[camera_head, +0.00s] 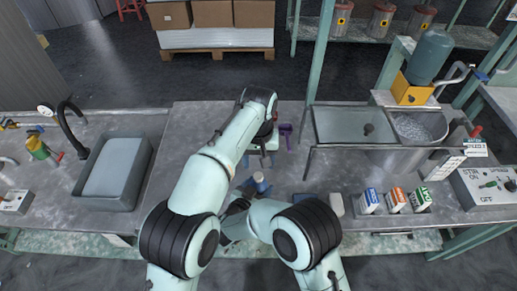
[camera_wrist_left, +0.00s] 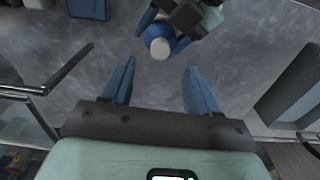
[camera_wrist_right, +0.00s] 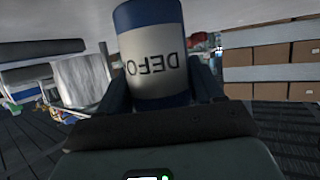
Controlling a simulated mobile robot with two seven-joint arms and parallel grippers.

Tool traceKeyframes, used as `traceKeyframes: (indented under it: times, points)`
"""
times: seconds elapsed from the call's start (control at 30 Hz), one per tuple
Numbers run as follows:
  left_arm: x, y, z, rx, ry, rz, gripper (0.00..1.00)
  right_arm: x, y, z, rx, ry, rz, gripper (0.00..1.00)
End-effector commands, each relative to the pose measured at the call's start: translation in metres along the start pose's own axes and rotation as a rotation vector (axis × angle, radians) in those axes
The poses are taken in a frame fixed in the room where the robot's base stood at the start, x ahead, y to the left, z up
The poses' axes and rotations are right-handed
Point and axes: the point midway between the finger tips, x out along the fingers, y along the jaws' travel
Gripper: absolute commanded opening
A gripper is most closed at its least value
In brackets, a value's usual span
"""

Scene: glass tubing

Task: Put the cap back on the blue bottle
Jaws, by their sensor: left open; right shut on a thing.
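The blue bottle (camera_head: 261,186) stands roughly upright near the front middle of the bench, with a pale round top. In the left wrist view the blue bottle (camera_wrist_left: 158,31) shows from above, and its white round top (camera_wrist_left: 160,48) could be the cap or a bare neck; I cannot tell which. No separate cap is identifiable. My right gripper (camera_head: 245,197) is shut around the bottle, whose blue-and-white label reads upside down in the right wrist view (camera_wrist_right: 155,55). My left gripper (camera_head: 268,155) is open and empty above the bench, beyond the bottle; its fingers (camera_wrist_left: 158,72) are spread apart.
A blue flat item (camera_head: 304,198) and a white block (camera_head: 337,204) lie right of the bottle. Several small boxes (camera_head: 395,199) stand further right. A grey tub (camera_head: 110,172) is at left, metal basins (camera_head: 355,124) at back right. A purple item (camera_head: 286,130) lies behind my left gripper.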

Motion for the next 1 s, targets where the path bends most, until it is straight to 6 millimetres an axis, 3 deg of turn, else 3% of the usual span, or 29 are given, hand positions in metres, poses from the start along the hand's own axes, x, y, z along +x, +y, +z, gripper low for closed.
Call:
traceKeyframes:
  times: [0.1,0.3,0.73,0.77,0.8,0.83,1.0]
  points:
    - [-0.026,0.000,-0.001,0.000,0.004,0.001,0.60,0.000,0.000,0.000,0.000,0.000,0.000,0.00]
    - [-0.050,0.000,-0.001,-0.001,0.001,-0.001,0.60,0.000,0.000,0.000,0.000,0.000,0.000,0.00]
    - [-0.057,0.000,0.000,0.000,-0.001,-0.001,0.60,0.000,0.000,0.000,0.000,0.000,0.000,0.00]
    - [-0.057,0.000,0.000,0.000,-0.001,-0.001,0.60,0.000,0.000,0.000,0.000,0.000,0.000,0.73]
    - [-0.057,0.000,0.000,0.000,-0.001,-0.001,0.60,0.000,0.000,0.000,0.000,0.000,0.000,0.86]
    - [-0.057,0.000,0.000,0.000,-0.001,-0.001,0.60,0.000,0.000,0.000,0.000,0.000,0.000,0.95]
    - [-0.057,0.000,0.000,-0.001,-0.001,-0.001,0.60,0.000,0.000,0.000,0.000,0.000,0.000,0.96]
